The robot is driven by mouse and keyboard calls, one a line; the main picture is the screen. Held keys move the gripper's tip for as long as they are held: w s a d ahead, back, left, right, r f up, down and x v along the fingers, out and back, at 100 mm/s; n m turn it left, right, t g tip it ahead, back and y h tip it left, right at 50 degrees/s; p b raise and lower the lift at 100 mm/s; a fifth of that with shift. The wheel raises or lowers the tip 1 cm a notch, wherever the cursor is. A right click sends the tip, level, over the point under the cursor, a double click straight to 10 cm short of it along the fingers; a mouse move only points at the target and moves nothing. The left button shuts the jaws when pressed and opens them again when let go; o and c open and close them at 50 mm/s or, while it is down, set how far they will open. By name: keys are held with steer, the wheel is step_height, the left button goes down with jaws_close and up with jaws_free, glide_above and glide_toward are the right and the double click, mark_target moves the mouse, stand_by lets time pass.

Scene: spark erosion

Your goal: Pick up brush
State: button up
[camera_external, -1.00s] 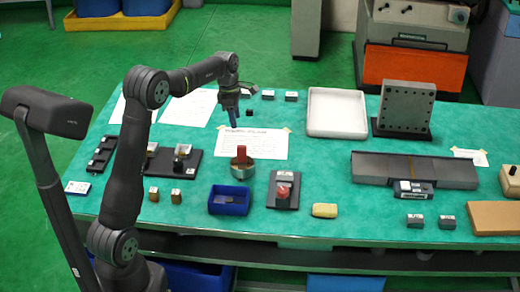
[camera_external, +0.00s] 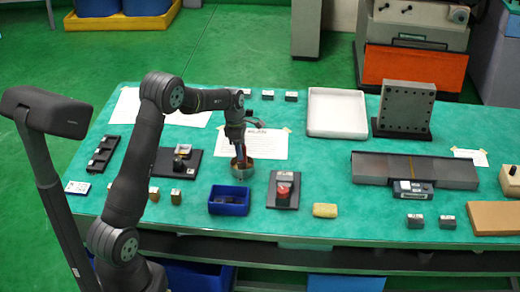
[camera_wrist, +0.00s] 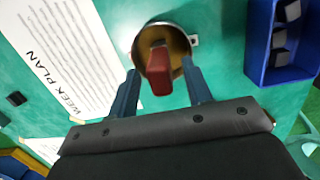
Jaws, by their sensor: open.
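The brush shows as a red handle (camera_wrist: 160,74) standing in a round metal cup (camera_wrist: 146,42) in the wrist view. In the external view the cup (camera_external: 242,172) stands on the green table, and my arm's end mostly hides the handle. My gripper (camera_external: 241,152) is pointed down at the cup. In the wrist view the open blue fingers of my gripper (camera_wrist: 159,67) lie left and right of the handle, with a gap on each side. The bristles are hidden inside the cup.
A blue bin (camera_external: 229,209) with dark pieces stands in front of the cup. A dark plate with a red-topped part (camera_external: 284,190) is to the right. A printed sheet (camera_external: 270,144) lies behind the cup. A white tray (camera_external: 337,112) stands farther back.

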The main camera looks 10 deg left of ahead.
steer(key=f, duration=0.3)
steer(key=shift+d+f, duration=0.3)
steer(key=shift+f, duration=0.05)
jaws_close()
steer(key=shift+r, duration=0.15)
steer(key=shift+r, duration=0.55)
step_height(320, 180, up, 3)
steer(key=shift+f, duration=0.15)
steer(key=s+d+r, duration=0.6)
steer(key=s+r, duration=0.1)
steer(key=s, duration=0.2)
steer(key=g+h, duration=0.2)
steer(key=h, duration=0.1)
glide_toward(244, 162)
steer(key=shift+w+d, duration=0.1)
steer(key=shift+d, duration=0.7)
steer(key=shift+f, duration=2.95)
